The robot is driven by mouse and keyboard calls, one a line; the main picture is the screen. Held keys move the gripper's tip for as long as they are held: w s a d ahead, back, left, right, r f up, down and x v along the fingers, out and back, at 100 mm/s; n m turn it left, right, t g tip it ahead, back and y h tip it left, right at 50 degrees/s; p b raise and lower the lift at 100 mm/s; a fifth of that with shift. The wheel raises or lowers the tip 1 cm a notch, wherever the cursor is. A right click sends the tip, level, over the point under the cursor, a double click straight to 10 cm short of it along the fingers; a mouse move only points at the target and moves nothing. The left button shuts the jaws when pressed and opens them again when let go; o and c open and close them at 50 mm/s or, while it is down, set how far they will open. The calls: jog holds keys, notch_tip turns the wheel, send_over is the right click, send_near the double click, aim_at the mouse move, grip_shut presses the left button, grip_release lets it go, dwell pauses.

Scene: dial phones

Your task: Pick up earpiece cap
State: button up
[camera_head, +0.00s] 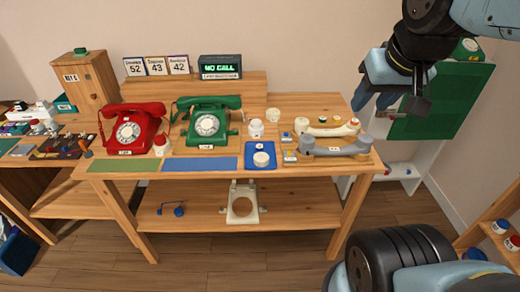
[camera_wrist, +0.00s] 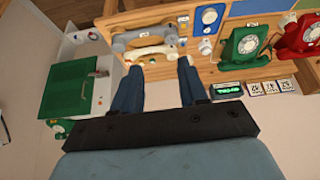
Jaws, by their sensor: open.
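Several small round white pieces on the table could be the earpiece cap; I cannot tell which. One white disc (camera_head: 261,159) lies on a blue tray (camera_head: 249,146). A cream round piece (camera_head: 273,114) stands farther back, and another (camera_head: 301,125) is beside the cream handset (camera_head: 335,130). A grey handset (camera_head: 335,148) lies in front of it; both handsets also show in the wrist view. My gripper (camera_head: 376,99) is open and empty, raised above the table's right end. In the wrist view its blue fingers (camera_wrist: 161,65) are spread apart below the handsets.
A red phone (camera_head: 133,130) and a green phone (camera_head: 207,125) stand on the table's left half. A white jar (camera_head: 256,128) is near the middle. A green panel (camera_head: 432,100) is at the right. Green and blue mats line the front edge.

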jog(key=o, duration=0.3)
jog(key=shift+w+a, duration=0.1)
jog(key=shift+w, duration=0.2)
jog(key=o, duration=0.6)
jog(key=shift+m+g+h, duration=0.3)
jog(key=shift+m+g, duration=0.2)
jog(key=shift+m, duration=0.4)
jog(key=w+f, duration=0.1)
jog(key=w, duration=0.1)
jog(key=w+a+f, duration=0.1)
jog(key=w, duration=0.3)
jog(key=shift+w+a+f, duration=0.2)
jog(key=shift+a+f, duration=0.2)
jog(key=m+h, duration=0.2)
jog(key=m, duration=0.2)
send_over(262, 157)
jog(key=s+a, duration=0.2)
jog(key=shift+g, duration=0.4)
notch_tip(262, 157, down, 27)
jog(key=shift+s+f, duration=0.15)
jog(key=shift+x, duration=2.95)
